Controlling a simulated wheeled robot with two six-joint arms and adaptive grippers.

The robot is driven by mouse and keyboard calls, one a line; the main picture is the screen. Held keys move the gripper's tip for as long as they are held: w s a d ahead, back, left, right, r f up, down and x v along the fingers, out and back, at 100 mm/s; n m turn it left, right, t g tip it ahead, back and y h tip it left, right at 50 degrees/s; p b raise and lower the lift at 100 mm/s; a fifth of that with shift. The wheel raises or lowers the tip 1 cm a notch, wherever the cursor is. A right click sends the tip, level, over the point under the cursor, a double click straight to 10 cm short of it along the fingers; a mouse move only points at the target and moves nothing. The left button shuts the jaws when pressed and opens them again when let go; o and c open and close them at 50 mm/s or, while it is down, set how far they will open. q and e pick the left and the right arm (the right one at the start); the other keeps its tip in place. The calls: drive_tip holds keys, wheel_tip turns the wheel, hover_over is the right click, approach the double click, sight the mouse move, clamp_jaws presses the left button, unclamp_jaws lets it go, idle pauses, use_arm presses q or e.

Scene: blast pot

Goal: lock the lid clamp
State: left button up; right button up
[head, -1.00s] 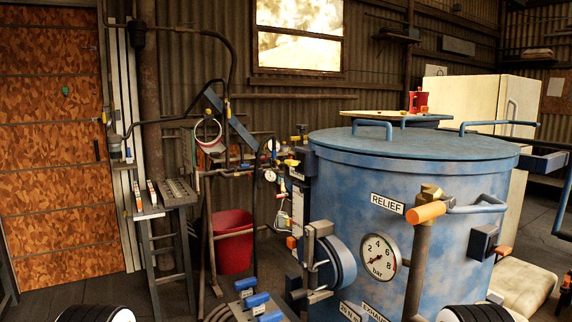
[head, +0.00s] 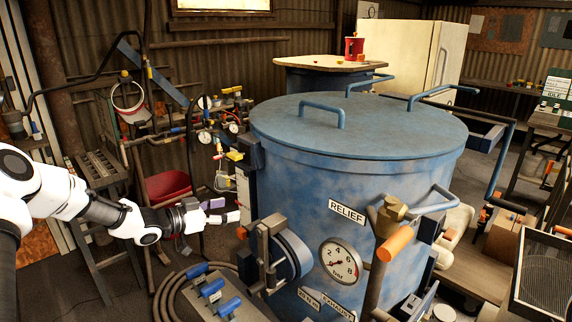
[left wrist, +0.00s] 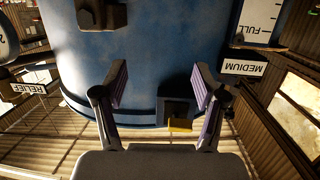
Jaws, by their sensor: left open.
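The big blue pot (head: 310,210) has a round lid (head: 360,122) lying on it, with blue handles. A dark clamp block (head: 251,153) with a yellow tab (head: 234,156) sits at the left of the lid rim; I take it for the lid clamp. In the left wrist view the block (left wrist: 178,110) and yellow tab (left wrist: 180,125) show low, between the fingers, farther off. My left gripper (head: 228,210) is open and empty, left of the pot and below the clamp; its fingers (left wrist: 161,88) also show in the left wrist view. My right gripper is out of view.
A side hatch (head: 285,255), a pressure gauge (head: 345,262) and an orange-handled relief valve (head: 393,240) are on the pot's front. Pipes and small gauges (head: 215,130) stand behind the gripper. A red bucket (head: 168,187) and coiled hoses (head: 180,290) are nearby.

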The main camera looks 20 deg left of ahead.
sight(230, 157)
use_arm(q)
drive_tip(key=a+r+n+t+p, duration=0.1)
drive_tip(key=a+r+t+p, duration=0.2)
drive_tip(key=r, duration=1)
drive_tip(key=x, duration=0.5)
drive_tip(key=a+f+x, duration=0.1)
drive_tip(key=x, duration=0.1)
drive_tip(key=shift+w+d+f+p, duration=0.1)
drive_tip(key=shift+w+p, duration=0.3)
drive_tip(key=shift+w, duration=0.1)
drive_tip(key=shift+d, duration=0.1)
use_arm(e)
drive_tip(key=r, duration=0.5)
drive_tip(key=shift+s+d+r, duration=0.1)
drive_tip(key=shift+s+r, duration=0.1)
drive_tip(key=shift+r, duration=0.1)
use_arm(q)
drive_tip(key=shift+s, duration=0.1)
drive_tip(key=c, duration=1.1)
